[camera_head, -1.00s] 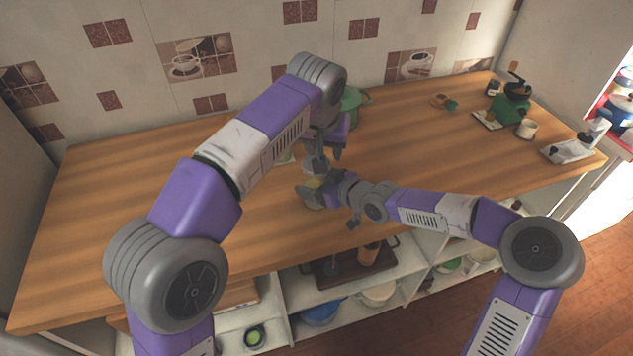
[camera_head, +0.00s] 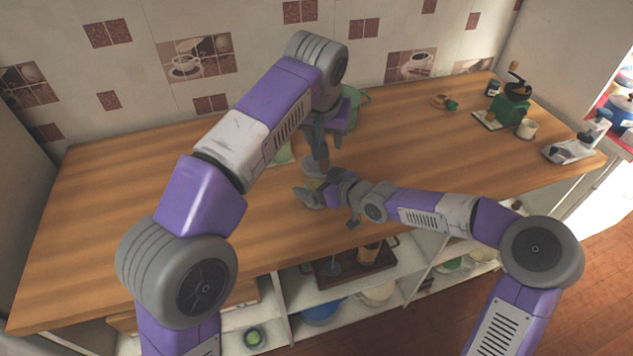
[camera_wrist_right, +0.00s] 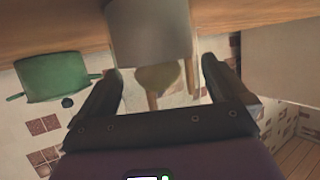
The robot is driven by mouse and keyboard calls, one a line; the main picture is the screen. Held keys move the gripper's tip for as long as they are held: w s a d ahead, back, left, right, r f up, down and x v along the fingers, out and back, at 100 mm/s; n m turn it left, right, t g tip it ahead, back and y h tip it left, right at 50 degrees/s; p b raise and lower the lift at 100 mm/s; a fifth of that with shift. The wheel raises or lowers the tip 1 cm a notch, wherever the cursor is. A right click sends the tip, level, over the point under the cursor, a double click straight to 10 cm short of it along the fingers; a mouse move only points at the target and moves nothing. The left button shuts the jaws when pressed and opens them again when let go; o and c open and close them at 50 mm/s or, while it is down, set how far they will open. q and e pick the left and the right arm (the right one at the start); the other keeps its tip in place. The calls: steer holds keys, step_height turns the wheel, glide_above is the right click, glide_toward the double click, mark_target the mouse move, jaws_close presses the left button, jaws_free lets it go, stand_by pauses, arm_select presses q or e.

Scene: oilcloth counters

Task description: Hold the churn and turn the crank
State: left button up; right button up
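The churn (camera_head: 313,168) stands on the wooden counter near its middle front, mostly hidden by my grippers. A grey round top and a paler body show in the head view. My left gripper (camera_head: 321,152) points down over the churn's top; its fingers overlap there, and I cannot tell whether they touch the crank, which is not distinct. My right gripper (camera_head: 318,190) lies low beside the churn's body. In the right wrist view my right gripper (camera_wrist_right: 163,88) has its fingers spread apart. A grey block-like shape lies ahead of them; I cannot tell which part it is.
A green pot (camera_wrist_right: 55,76) stands behind my left gripper. A green grinder (camera_head: 510,104), white cup (camera_head: 527,129) and a grey-white device (camera_head: 570,149) stand at the counter's right end. The counter's left half (camera_head: 120,210) is clear. Open shelves lie below the front edge.

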steer(key=v, duration=1.2)
stand_by(0.4)
